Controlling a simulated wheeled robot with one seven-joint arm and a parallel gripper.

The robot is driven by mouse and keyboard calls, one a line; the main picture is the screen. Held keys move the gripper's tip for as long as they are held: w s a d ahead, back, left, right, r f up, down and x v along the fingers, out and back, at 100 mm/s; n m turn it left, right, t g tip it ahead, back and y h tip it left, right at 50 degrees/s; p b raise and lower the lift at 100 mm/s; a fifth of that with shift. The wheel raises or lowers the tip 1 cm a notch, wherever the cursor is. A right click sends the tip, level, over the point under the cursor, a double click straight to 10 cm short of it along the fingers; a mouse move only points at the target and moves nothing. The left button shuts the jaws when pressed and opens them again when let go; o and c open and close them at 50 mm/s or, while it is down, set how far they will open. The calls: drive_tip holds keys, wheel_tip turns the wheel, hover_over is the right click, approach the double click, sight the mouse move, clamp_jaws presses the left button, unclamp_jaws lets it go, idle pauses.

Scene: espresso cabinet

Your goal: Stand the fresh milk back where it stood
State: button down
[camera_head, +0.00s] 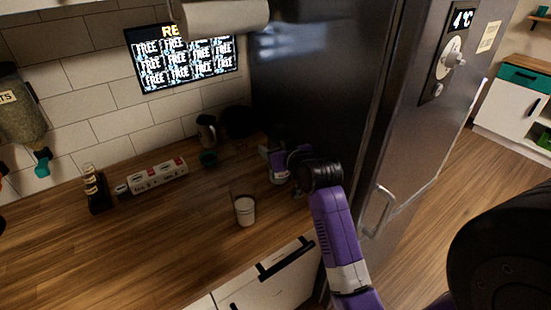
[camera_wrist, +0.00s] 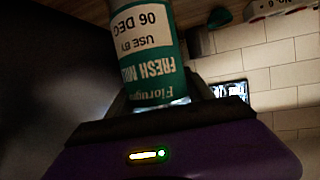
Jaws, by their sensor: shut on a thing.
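The fresh milk (camera_wrist: 147,65) is a container with a green label and a white "use by 06 DEC" sticker, upside down in the wrist picture. My gripper (camera_wrist: 160,100) is shut on it, with the fingers at its sides. In the head view my gripper (camera_head: 283,162) is above the back right of the wooden counter, close to the dark fridge. The milk is largely hidden there by my gripper and arm. I cannot tell whether its base touches the counter.
A glass of white liquid (camera_head: 245,210) stands on the counter (camera_head: 150,240) left of my arm. A metal jug (camera_head: 206,130), a small green item (camera_head: 208,160), a white labelled strip (camera_head: 158,175) and a dark bottle (camera_head: 95,190) are farther back. The fridge (camera_head: 320,90) bounds the right.

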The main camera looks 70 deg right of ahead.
drive_tip(key=shift+f, duration=1.95)
drive_tip(key=shift+f, duration=0.2)
drive_tip(key=shift+c, duration=2)
unclamp_jaws()
